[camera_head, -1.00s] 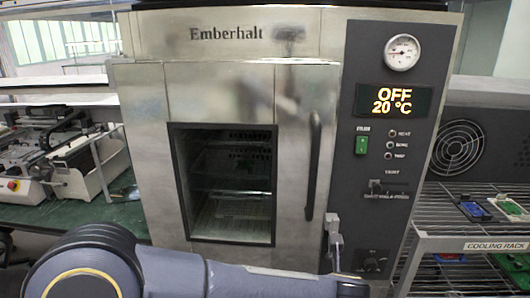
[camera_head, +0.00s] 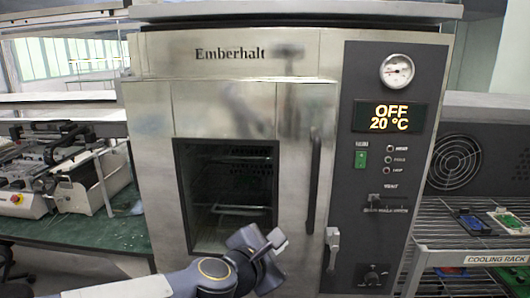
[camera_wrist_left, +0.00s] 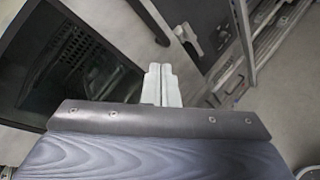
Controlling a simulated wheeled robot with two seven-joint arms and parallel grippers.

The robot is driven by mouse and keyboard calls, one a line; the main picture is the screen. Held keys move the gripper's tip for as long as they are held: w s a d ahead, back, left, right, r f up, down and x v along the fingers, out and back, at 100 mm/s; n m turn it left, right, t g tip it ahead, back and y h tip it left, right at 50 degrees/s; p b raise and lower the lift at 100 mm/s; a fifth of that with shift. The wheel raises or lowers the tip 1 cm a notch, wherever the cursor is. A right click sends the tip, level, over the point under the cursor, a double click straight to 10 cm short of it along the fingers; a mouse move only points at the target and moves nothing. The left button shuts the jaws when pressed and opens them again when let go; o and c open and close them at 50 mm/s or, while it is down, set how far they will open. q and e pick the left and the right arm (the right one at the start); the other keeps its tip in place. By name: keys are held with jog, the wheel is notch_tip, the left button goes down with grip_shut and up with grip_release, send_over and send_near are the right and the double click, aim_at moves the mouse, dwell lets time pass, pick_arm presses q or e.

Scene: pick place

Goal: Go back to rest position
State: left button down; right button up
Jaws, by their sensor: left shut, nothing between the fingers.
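My left gripper (camera_head: 277,240) is in front of the lower part of the oven door in the head view, near the foot of the dark door handle. In the left wrist view its two pale fingers (camera_wrist_left: 161,84) lie together, with nothing between them. The Emberhalt oven (camera_head: 235,108) is closed, and its display (camera_head: 389,117) reads OFF, 20 °C. A wire shelf shows through the dark door window (camera_head: 228,195). My right gripper is in neither view.
A door latch lever (camera_head: 332,243) sits right of the gripper. A cooling rack (camera_head: 470,251) holding several boards stands at the right. A green bench (camera_head: 75,232) with equipment is at the left. The oven's control panel (camera_head: 383,190) is right of the door.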

pick_arm(q)
jog(key=s+a+m+g+h, duration=0.1)
jog(key=s+a+m, duration=0.5)
jog(key=a+m, duration=0.25)
jog(key=s+a+f+m+g+y, duration=0.4)
jog(key=s+a+f+m, duration=0.7)
jog(key=s, duration=0.7)
jog(key=a+f+g, duration=0.1)
jog(key=a+f, duration=0.2)
jog(key=shift+a+m+g+y, duration=0.25)
jog(key=shift+m+g+y, duration=0.05)
jog(key=shift+m, duration=0.05)
jog(key=shift+r, duration=0.1)
